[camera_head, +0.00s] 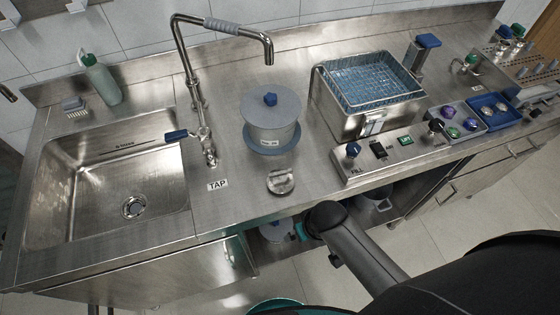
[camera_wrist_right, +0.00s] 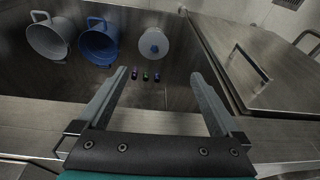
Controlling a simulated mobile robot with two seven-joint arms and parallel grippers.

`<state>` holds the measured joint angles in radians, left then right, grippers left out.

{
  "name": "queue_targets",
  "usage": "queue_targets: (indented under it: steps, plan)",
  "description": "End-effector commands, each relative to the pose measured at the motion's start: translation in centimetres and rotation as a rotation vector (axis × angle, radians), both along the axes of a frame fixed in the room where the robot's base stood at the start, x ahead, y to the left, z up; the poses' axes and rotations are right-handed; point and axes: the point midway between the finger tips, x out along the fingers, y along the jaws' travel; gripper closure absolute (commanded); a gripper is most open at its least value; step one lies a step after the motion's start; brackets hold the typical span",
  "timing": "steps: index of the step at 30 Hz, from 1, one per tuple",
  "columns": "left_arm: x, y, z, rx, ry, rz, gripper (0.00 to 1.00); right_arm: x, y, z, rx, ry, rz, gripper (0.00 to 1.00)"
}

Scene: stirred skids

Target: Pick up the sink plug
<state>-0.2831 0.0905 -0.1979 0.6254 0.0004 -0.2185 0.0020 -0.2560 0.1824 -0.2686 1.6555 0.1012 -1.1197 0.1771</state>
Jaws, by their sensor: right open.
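No piece is clearly recognisable as the sink plug. A small round shiny piece (camera_head: 280,181) lies on the steel counter in front of the lidded pot; I cannot tell whether it is the plug. The sink (camera_head: 85,190) is at the left, with a round drain (camera_head: 133,207) in its floor. My right arm reaches in low at the counter's front edge, by the open cupboard. In the right wrist view my right gripper (camera_wrist_right: 161,76) is open, its fingers apart and nothing between them. My left gripper is not in view.
The cupboard holds a grey jug (camera_wrist_right: 50,38), a blue jug (camera_wrist_right: 98,42), a white round container (camera_wrist_right: 153,45) and small coloured vials (camera_wrist_right: 145,76). On the counter are a tap (camera_head: 205,140), a lidded pot (camera_head: 271,122) and a basket bath (camera_head: 372,85). A cupboard door (camera_wrist_right: 240,60) stands beside the opening.

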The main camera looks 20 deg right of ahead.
Motion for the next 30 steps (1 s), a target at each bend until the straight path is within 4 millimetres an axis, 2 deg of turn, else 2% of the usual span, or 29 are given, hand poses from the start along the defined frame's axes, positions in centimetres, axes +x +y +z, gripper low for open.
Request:
queue_targets:
  steps: [1,8,9,11,18,23,26,30]
  plan:
    - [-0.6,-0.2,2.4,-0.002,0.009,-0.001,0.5,0.8,0.6,4.4,0.01,-0.013,0.003,0.0]
    - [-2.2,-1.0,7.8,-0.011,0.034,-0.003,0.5,4.1,3.2,18.6,0.053,-0.014,-0.004,0.0]
    - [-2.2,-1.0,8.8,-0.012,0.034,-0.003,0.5,4.5,3.7,21.1,0.057,-0.009,-0.004,0.0]
    - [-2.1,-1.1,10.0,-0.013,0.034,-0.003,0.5,5.3,4.1,24.4,0.051,0.002,-0.01,0.0]
    - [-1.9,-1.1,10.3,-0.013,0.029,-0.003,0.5,8.2,3.4,26.5,-0.014,0.066,-0.092,0.0]
    - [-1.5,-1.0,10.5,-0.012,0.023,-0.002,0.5,8.9,2.8,27.2,-0.04,0.083,-0.125,0.0]
    - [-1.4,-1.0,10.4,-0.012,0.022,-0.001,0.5,9.1,2.7,26.5,-0.045,0.089,-0.132,0.0]
    - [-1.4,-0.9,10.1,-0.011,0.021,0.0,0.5,9.5,2.7,24.0,-0.045,0.091,-0.134,0.0]
